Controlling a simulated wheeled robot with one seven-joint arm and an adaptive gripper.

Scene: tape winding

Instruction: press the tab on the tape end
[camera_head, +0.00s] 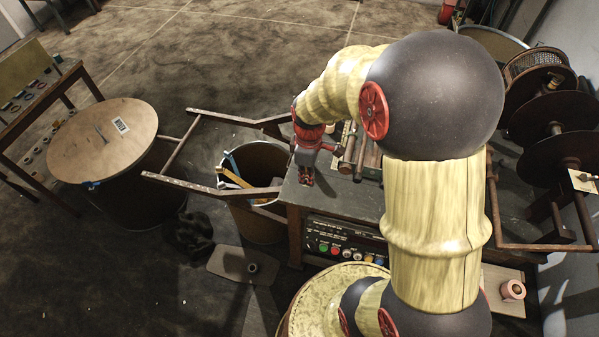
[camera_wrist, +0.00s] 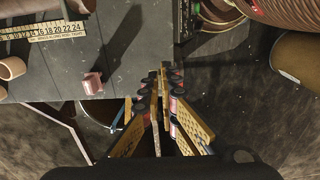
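My gripper (camera_head: 305,176) hangs over the front left corner of the dark grey bench (camera_head: 320,205) in the head view. In the wrist view my gripper (camera_wrist: 165,72) has its fingertips close together, beside the bench edge, with nothing clearly held. A small pink piece (camera_wrist: 92,84) lies on the bench to the left of the fingertips; I cannot tell whether it is the tab. A ridged brown coil (camera_wrist: 285,12) is at the upper right of the wrist view. No tape end can be made out with certainty, and my arm hides part of the bench in the head view.
A ruler (camera_wrist: 42,38) and a brownish cylinder (camera_wrist: 11,68) lie on the bench. A bin (camera_head: 258,160) stands left of the bench, beside a round-topped drum (camera_head: 102,140). Large dark reels (camera_head: 552,125) stand at the right. A pink roll (camera_head: 512,290) sits at the lower right.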

